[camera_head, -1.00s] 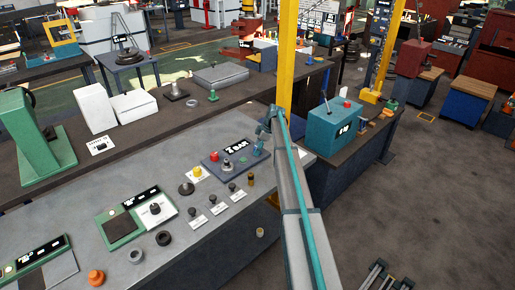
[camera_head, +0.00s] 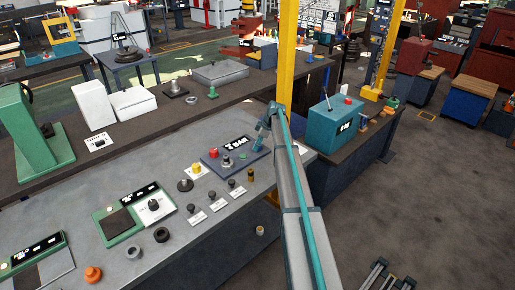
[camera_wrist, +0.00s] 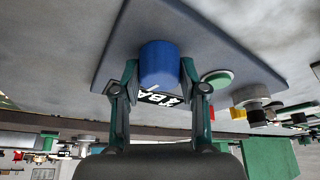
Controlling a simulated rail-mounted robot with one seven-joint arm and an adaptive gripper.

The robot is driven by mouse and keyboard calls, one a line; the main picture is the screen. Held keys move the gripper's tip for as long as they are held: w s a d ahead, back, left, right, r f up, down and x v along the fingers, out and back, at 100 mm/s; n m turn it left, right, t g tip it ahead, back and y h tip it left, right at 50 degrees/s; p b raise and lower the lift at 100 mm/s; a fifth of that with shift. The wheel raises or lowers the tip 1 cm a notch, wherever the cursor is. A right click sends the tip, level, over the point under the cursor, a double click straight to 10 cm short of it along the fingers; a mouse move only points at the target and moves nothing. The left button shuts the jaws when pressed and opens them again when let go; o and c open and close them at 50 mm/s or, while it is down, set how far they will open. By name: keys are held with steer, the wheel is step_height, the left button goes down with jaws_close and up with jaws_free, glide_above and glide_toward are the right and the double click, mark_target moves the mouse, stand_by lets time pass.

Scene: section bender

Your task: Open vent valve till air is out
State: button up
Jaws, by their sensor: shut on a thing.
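A blue cylindrical knob (camera_wrist: 159,60) stands on a dark panel (camera_wrist: 228,58) in the wrist view. My gripper (camera_wrist: 159,78) has one finger on each side of the knob and is shut on it. The panel's display (camera_wrist: 160,98), partly covered by a finger, reads a figure followed by BAR. A green button (camera_wrist: 216,78) sits on the panel beside the right finger. In the head view my gripper (camera_head: 259,141) is at the right end of this panel (camera_head: 212,164), and the knob is hard to make out there.
A yellow button (camera_head: 196,169) and several small dark knobs (camera_head: 217,195) with white labels stand left of and in front of the panel. A yellow post (camera_head: 288,60) rises close behind my arm. A teal box (camera_head: 334,126) stands to the right.

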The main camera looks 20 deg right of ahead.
steer(key=m+b, duration=0.1)
steer(key=m+t+b, duration=0.1)
steer(key=b, duration=0.1)
steer(key=shift+f+m+h, duration=0.25)
steer(key=shift+m+h, duration=0.05)
steer(key=m+b, duration=0.1)
steer(key=m, duration=0.1)
steer(key=m+h+b, duration=0.1)
steer(key=m+b, duration=0.1)
steer(key=shift+r+t+h, duration=0.1)
steer(key=shift+t+h, duration=0.2)
steer(key=shift+t, duration=0.1)
steer(key=m+h+b, duration=0.1)
steer(key=m, duration=0.1)
steer(key=m+b, duration=0.1)
steer(key=m, duration=0.2)
steer(key=shift+r+h, duration=0.1)
steer(key=shift+h, duration=0.3)
steer(key=shift+m+h+b, duration=0.6)
steer(key=shift+m+h, duration=0.2)
steer(key=shift+m, duration=1.2)
steer(key=o, duration=1.1)
steer(key=shift+r, duration=0.2)
steer(key=v, duration=1.1)
steer(key=shift+a+r, duration=0.1)
steer(key=shift+r, duration=0.3)
